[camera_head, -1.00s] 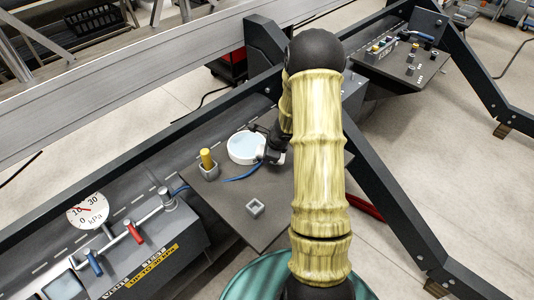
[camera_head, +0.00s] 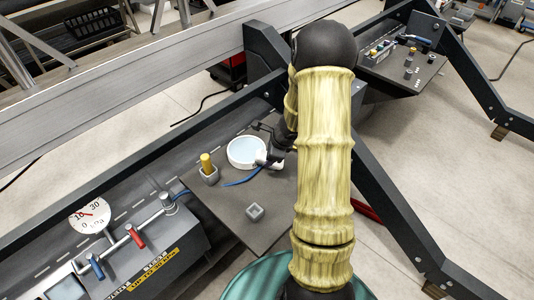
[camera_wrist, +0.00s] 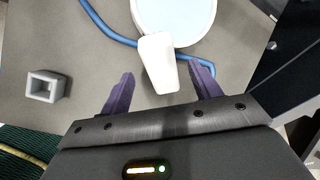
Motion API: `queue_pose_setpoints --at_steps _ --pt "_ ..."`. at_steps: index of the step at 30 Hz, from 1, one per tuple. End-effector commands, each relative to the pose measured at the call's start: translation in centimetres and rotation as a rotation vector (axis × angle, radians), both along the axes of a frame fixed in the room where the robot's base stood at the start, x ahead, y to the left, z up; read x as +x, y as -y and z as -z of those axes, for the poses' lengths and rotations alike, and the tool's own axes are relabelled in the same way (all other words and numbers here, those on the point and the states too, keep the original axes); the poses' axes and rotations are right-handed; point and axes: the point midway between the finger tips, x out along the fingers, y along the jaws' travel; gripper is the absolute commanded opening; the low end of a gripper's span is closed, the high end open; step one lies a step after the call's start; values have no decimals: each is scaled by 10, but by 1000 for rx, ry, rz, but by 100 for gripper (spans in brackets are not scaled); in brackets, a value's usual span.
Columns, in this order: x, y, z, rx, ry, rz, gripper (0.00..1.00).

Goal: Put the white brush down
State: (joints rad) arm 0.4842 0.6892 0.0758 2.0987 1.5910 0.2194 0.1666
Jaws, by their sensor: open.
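The white brush (camera_wrist: 158,62) shows in the wrist view as a white tapering piece. It lies between the fingers, its far end overlapping the rim of a round white dish (camera_wrist: 172,38) with a pale blue inside. My gripper (camera_wrist: 160,75) is open, with clear gaps on both sides of the brush. In the head view, the brush (camera_head: 263,157) is a small white shape at the right edge of the dish (camera_head: 242,152). My arm hides part of the gripper there. I cannot tell whether the brush rests on the board or on the dish rim.
A blue hose (camera_wrist: 108,32) curves beside the dish. On the grey board (camera_head: 235,205) stand an empty square holder (camera_head: 255,212) and another with a yellow peg (camera_head: 207,164). A gauge (camera_head: 90,215) and valve panel lie left. The board's front is mostly clear.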

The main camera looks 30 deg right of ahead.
Motion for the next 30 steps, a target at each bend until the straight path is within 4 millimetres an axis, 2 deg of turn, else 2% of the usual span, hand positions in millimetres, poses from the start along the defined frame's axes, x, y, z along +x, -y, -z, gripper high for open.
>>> queue_pose_setpoints --at_steps 1,3,10,30 --pt "-5 1 -15 -1 2 0 63" --pt "-10 3 -28 -1 1 -1 63" --pt "-26 6 -57 0 1 0 63" --pt "-28 6 -61 0 -1 -2 63"
